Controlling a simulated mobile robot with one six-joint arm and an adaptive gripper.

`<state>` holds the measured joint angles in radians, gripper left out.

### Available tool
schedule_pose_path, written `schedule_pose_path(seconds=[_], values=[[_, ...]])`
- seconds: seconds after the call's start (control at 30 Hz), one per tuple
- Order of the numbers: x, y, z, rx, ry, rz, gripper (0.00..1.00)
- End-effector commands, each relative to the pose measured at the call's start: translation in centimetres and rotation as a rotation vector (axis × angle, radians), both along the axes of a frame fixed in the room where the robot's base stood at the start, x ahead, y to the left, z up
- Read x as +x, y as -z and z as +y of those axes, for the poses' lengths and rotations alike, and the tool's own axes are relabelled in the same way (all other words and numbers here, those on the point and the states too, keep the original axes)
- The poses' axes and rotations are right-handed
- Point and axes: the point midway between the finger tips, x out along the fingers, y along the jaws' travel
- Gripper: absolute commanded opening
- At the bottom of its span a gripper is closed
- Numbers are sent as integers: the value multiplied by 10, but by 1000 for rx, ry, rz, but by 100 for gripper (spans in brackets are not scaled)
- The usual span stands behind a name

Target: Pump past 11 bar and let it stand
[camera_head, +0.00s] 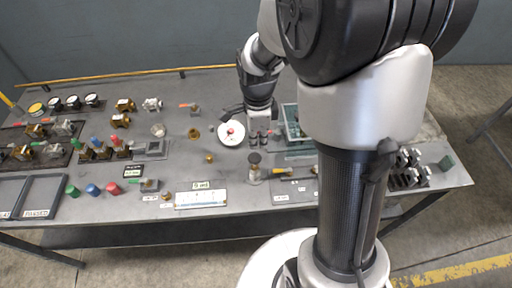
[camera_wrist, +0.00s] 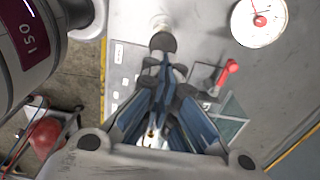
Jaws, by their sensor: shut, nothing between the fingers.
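My gripper (camera_head: 259,138) points down over the middle of the table. In the wrist view its fingers (camera_wrist: 163,75) are together with nothing between them. A black round knob (camera_wrist: 162,42) on a metal stem shows just beyond the fingertips; whether they touch cannot be told. A black-topped fitting, perhaps the pump (camera_head: 254,160), stands below my gripper in the head view. A white round dial with a red centre (camera_head: 231,134) lies left of my gripper; it also shows in the wrist view (camera_wrist: 259,20). Its reading is too small to tell. A red lever (camera_wrist: 228,72) shows in the wrist view.
Brass fittings (camera_head: 122,121) and valves crowd the table's left side. A greenish tray (camera_head: 291,122) is right of my gripper, partly behind my arm. Metal pieces (camera_head: 405,172) stand at the right.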

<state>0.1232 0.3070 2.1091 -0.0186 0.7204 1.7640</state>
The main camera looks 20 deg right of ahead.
Motion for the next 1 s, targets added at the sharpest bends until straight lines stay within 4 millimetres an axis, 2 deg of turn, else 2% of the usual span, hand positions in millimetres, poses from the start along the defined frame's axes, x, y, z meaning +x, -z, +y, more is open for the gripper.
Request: schedule_pose_path(seconds=[0.03,0.1,0.3,1.0], values=[[1,-15,0,0,0,-4,0],[0,-27,0,0,0,-2,0],[0,-48,1,0,0,-1,0],[0,-51,1,0,0,0,0]])
